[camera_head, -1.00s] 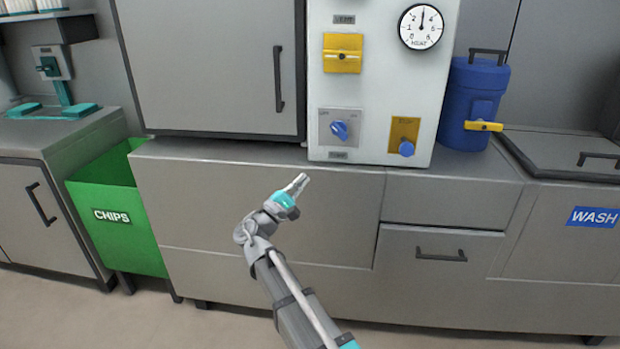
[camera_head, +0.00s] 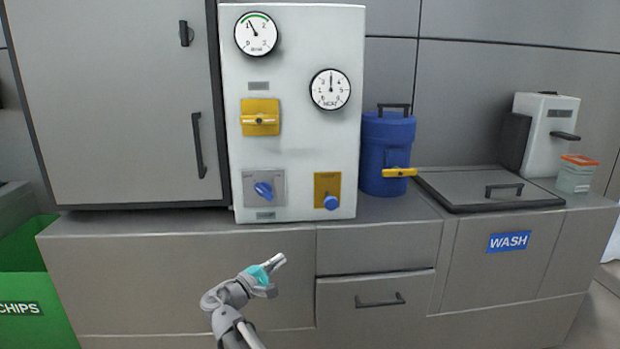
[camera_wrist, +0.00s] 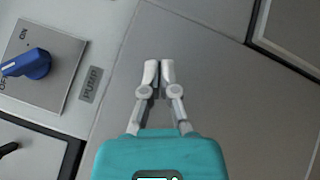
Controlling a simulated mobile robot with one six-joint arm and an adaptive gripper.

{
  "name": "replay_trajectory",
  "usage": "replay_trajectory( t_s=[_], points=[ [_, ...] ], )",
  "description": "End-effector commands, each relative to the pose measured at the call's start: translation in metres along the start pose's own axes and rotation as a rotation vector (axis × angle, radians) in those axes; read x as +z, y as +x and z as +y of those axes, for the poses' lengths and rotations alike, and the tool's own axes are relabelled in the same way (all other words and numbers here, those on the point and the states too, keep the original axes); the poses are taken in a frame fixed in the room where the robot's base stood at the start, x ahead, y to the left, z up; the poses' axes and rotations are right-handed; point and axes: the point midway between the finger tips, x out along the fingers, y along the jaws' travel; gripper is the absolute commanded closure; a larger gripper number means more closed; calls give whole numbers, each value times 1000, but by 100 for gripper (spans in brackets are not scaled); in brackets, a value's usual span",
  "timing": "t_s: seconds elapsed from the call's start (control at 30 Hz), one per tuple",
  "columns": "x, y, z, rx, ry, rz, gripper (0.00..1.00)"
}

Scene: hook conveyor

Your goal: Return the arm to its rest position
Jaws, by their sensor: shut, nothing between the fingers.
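My gripper (camera_head: 277,262) is at the lower middle of the head view, in front of the grey cabinet front (camera_head: 150,275) and below the white control panel (camera_head: 300,130). Its teal body and pale fingers point up and to the right. In the wrist view my gripper (camera_wrist: 159,68) has its two fingers together with nothing between them. The wrist view also shows a blue knob (camera_wrist: 28,64) on a grey plate at the left, beside the fingers and apart from them. Most of my arm is below the head view's lower edge.
The panel carries a yellow switch (camera_head: 260,117), a blue rotary knob (camera_head: 263,190) and gauges. A blue canister (camera_head: 387,150) stands to its right, then a lidded wash basin (camera_head: 470,188). A green chips bin (camera_head: 30,310) is at lower left. A drawer handle (camera_head: 380,300) sticks out right of my gripper.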

Motion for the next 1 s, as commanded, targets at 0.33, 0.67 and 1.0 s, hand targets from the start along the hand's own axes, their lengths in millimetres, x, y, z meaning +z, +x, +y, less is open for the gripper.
replay_trajectory(
  t_s=[0.33, 0.67, 1.0],
  points=[
    [68, 66, -123, -472, 170, -81, 100],
    [125, 79, -221, -901, 369, -186, 100],
    [172, 57, -289, -1326, 605, -307, 100]
  ],
)
